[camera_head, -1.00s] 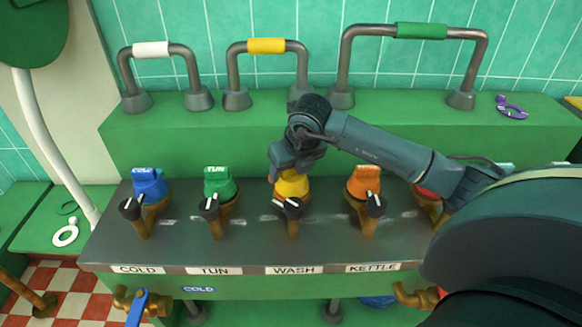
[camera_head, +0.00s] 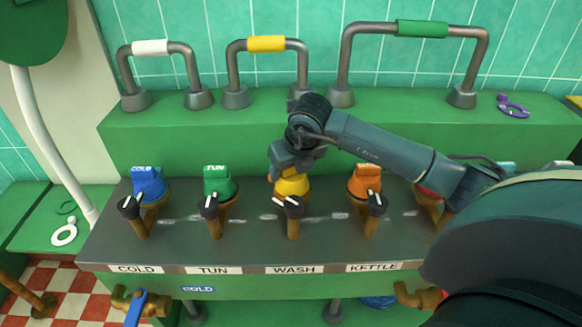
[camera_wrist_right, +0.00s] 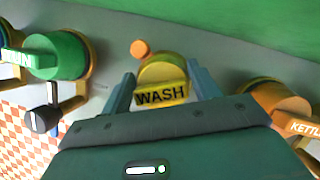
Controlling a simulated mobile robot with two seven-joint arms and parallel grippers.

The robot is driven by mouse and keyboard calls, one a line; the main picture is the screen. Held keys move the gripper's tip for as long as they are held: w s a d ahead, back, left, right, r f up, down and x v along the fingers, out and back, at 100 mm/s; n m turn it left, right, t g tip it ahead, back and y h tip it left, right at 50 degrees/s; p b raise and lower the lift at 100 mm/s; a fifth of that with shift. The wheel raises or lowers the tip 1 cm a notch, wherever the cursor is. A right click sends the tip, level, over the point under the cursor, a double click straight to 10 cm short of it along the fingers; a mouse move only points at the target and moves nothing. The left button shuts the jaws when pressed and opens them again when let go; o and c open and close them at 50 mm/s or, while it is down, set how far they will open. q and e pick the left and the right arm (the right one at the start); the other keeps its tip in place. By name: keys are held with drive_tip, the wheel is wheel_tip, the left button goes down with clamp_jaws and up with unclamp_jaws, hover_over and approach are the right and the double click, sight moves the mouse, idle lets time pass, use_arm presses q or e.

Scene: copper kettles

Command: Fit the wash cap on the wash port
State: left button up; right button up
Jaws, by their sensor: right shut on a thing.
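The yellow wash cap (camera_head: 292,185) sits at the wash port, above the WASH label (camera_head: 294,270). It also shows in the right wrist view (camera_wrist_right: 163,92) with its WASH lettering between the two fingers. My right gripper (camera_head: 292,170) is shut on the cap from above. The port under the cap is hidden, so I cannot tell how fully the cap is seated. A brass stem with a black knob (camera_head: 292,207) stands just in front of it. My left gripper is not in view.
The blue cold cap (camera_head: 148,183), green tun cap (camera_head: 219,181) and orange kettle cap (camera_head: 365,182) stand in the same row, each behind a black-knobbed valve. Pipe handles with white, yellow and green sleeves rise behind. A purple ring tool (camera_head: 513,106) lies on the green ledge.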

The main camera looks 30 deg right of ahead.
drive_tip(key=shift+f+b, duration=0.4)
drive_tip(key=o, duration=1)
drive_tip(key=v, duration=1.3)
drive_tip(key=shift+r, duration=0.15)
